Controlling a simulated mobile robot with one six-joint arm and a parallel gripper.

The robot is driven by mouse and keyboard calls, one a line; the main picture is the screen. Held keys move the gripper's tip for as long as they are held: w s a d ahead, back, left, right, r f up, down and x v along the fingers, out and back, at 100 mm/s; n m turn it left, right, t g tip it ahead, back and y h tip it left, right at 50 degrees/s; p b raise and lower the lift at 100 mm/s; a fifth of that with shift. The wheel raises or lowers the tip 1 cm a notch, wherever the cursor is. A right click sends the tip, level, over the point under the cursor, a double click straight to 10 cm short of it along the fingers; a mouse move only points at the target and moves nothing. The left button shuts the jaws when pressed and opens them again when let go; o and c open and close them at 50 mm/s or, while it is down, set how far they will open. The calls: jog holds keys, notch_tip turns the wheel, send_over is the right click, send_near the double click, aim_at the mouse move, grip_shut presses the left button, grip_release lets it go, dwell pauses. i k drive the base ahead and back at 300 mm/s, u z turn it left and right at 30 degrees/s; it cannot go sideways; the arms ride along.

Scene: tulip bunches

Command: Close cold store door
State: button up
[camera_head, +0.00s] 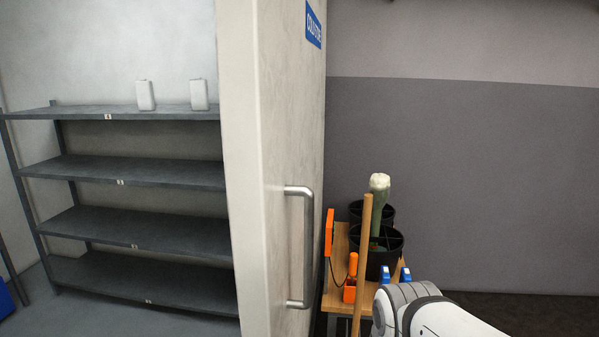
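The cold store door (283,130) stands open in the middle of the view, seen nearly edge-on, with a blue sign (314,25) near its top. Its silver vertical bar handle (308,245) is on the face turned to the right. The room with shelves shows to the left of the door. My gripper (395,274) is at the lower right, right of the handle and apart from it. Its two blue fingertips are spaced apart, with nothing visible held between them. The door's hinge side and bottom edge are not clearly visible.
A wooden table (337,270) right of the door carries black buckets (388,245), a green bunch with a pale top (379,195) and orange tools (350,292). A wooden pole (364,265) stands before it. Metal shelves (130,172) hold two white containers (145,95).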

aim_at(271, 54)
jog(key=i, duration=0.2)
jog(key=u, duration=0.15)
jog(key=k, duration=1.55)
jog(key=z, duration=0.45)
jog(key=i, duration=1.45)
jog(key=u, duration=0.45)
